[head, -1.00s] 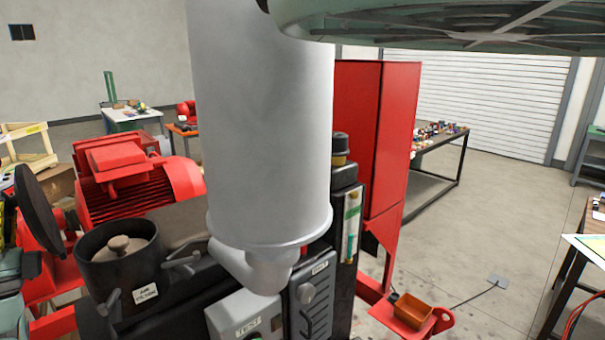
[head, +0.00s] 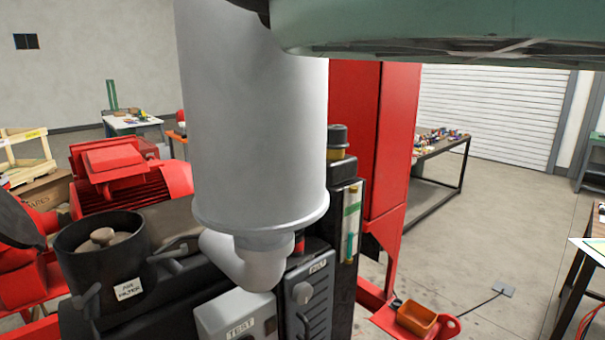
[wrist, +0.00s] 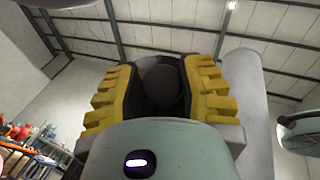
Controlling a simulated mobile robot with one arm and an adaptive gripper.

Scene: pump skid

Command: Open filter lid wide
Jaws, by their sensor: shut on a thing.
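The black filter housing (head: 103,255), labelled AIR FILTER, stands open at the lower left of the head view. A beige knobbed filter element (head: 104,240) sits inside it. The dark round filter lid (head: 16,222) is raised and tilted back, left of the housing and partly cut off by the picture's left edge. In the wrist view my gripper (wrist: 162,72) has its yellow-and-black fingers closed around a dark rounded part of the lid (wrist: 162,90). The head view does not show my gripper, so the grip is seen only from the wrist.
A large grey cylinder (head: 255,120) with an elbow pipe stands right of the housing and blocks the middle view. A red motor (head: 120,185) lies behind the housing. Clamp handles (head: 172,262) stick out from the housing. A TEST box (head: 238,318) stands in front.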

